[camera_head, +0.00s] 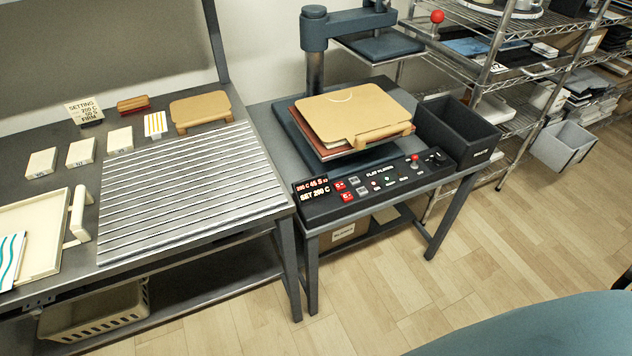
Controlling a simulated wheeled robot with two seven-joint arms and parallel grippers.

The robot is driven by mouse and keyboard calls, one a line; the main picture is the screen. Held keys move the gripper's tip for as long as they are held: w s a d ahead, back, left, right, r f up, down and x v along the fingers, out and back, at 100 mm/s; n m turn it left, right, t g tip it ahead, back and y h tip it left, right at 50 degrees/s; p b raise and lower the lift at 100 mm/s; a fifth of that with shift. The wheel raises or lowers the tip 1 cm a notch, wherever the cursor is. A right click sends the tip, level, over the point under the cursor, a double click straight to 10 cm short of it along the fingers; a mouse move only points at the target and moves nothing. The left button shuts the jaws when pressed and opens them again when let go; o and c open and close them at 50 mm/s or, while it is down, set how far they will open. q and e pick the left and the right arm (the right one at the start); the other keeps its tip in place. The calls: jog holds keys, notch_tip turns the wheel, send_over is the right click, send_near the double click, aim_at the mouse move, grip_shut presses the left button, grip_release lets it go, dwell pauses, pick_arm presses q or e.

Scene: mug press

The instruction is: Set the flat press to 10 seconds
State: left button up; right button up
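The flat press (314,36) stands on a small dark table at the centre, its upper plate swung back and raised. Its black control panel (398,178) runs along the front edge. A small display (314,190) at the panel's left end seems to read "200 C 45 S x3" above "SET 200 C". Red buttons (344,191) and grey buttons (355,181) sit beside it. Further right are small lights, a red-topped switch (414,160) and a dark knob (436,156). A tan board (354,112) lies on a reddish layer over the lower plate. Neither gripper shows.
A black bin (457,131) stands right of the panel. A ribbed metal rack (185,190) and several small labelled blocks (81,152) lie on the left bench. A card (84,111) there begins "SETTING 200 C". A wire shelf (488,85) stands right. The wooden floor in front is clear.

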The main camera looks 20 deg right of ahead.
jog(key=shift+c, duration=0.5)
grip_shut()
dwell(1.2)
